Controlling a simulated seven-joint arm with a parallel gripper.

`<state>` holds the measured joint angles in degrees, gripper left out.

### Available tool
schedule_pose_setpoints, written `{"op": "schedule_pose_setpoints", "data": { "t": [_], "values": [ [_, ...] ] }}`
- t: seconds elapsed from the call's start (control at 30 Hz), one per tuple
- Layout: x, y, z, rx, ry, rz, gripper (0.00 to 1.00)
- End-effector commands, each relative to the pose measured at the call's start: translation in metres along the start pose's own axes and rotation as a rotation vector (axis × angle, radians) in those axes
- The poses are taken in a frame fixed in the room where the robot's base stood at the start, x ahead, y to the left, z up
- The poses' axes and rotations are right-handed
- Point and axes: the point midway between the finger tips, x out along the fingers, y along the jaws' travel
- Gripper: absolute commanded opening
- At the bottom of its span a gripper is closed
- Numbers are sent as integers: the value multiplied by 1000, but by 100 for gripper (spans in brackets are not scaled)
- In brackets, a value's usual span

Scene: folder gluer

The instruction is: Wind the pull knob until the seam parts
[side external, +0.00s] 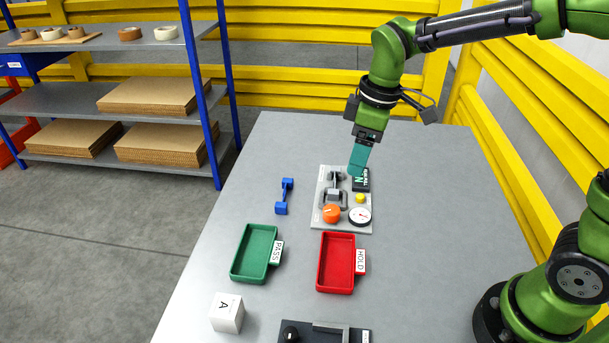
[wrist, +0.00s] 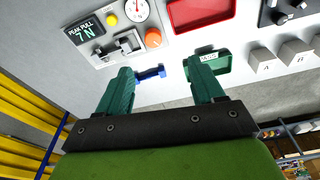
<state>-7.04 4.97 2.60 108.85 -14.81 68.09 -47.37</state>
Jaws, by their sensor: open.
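The pull tester is a light grey plate (side external: 321,222) on the table. Its orange knob (side external: 331,213) sits at the near left of the plate; it also shows in the wrist view (wrist: 153,38). A grey clamp fixture (side external: 334,195) stands behind the knob; whether its seam is whole or parted is too small to tell. The black display (wrist: 84,30) reads "PEAK PULL 7 N". A white dial (side external: 360,216) and a yellow button (side external: 360,198) are beside the knob. My gripper (side external: 357,172) is open and empty, above the display end, away from the knob; it shows in the wrist view (wrist: 165,70).
A blue dumbbell-shaped piece (side external: 284,196) lies left of the tester. A green PASS tray (side external: 236,270) and a red HOLD tray (side external: 323,280) are nearer. A white block marked A (side external: 227,313) and a dark device (side external: 290,333) are at the near edge. The far table is clear.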

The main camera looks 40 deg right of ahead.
Motion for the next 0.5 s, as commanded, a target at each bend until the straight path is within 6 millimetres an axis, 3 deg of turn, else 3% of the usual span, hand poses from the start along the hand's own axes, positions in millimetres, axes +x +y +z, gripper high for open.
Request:
{"op": "schedule_pose_setpoints", "data": {
  "t": [0.5],
  "values": [
    [-38, -24, 65, 640, 233, 2, 67]
  ]
}}
